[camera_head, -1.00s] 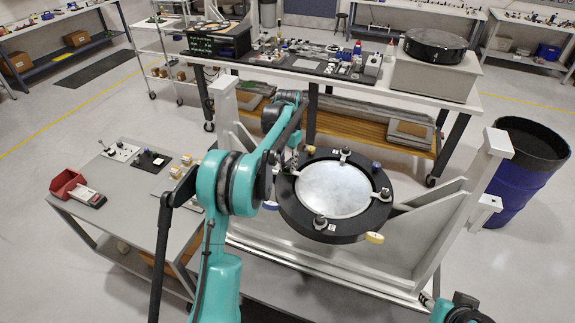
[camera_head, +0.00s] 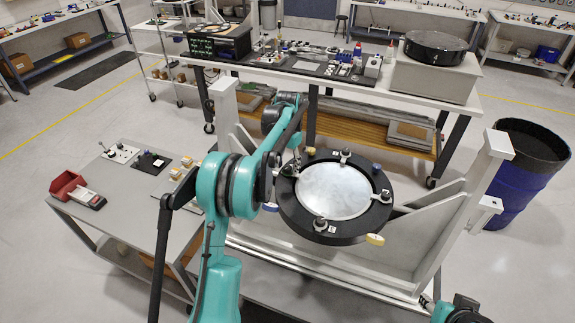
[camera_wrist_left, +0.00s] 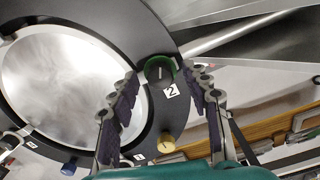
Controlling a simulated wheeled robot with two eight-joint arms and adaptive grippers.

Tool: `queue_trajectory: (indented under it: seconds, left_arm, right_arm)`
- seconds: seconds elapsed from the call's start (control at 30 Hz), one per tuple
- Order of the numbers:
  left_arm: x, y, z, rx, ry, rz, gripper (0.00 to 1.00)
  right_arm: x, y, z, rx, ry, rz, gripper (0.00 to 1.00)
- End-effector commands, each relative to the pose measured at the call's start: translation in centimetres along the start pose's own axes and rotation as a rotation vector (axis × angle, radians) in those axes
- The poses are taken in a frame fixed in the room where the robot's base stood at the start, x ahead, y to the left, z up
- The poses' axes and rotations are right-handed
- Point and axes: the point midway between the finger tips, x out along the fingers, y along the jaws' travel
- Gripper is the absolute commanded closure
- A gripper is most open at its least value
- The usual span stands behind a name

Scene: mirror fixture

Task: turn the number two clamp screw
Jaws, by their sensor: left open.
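The number two clamp screw is a round green knob (camera_wrist_left: 159,69) with a white line on top, beside a white "2" label (camera_wrist_left: 171,91) on the black ring (camera_wrist_left: 190,20), in the left wrist view. My left gripper (camera_wrist_left: 160,78) is open, with one finger on each side of this knob; I cannot tell whether the pads touch it. In the head view my left gripper (camera_head: 288,166) is at the left rim of the black ring (camera_head: 300,223), and the green knob is not distinguishable there.
The round mirror (camera_head: 333,190) lies inside the ring, held by several clamps. A yellow knob (camera_head: 375,239) and a blue knob (camera_head: 376,167) stick out at the rim. A white frame (camera_head: 455,220) surrounds it. A grey side table (camera_head: 130,200) stands left, a workbench (camera_head: 440,100) behind.

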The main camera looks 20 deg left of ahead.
Motion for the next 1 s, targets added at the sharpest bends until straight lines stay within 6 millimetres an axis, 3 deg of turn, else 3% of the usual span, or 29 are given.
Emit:
queue_trajectory:
  seconds: [0.17,0.6,0.8,1.0]
  left_arm:
    - [-1.6,0.0,0.0,0.0,0.0,0.0,0.52]
    - [-10.3,0.0,0.0,0.0,0.0,0.0,0.52]
    - [-11.9,0.0,0.0,0.0,0.0,0.0,0.52]
    - [-12.0,0.0,0.0,0.0,0.0,0.0,0.52]
  right_arm:
    - [0.0,0.0,0.0,0.0,0.0,0.0,0.6]
    - [0.0,0.0,0.0,0.0,0.0,0.0,0.6]
    - [0.0,0.0,0.0,0.0,0.0,0.0,0.6]
    - [0.0,0.0,0.0,0.0,0.0,0.0,0.6]
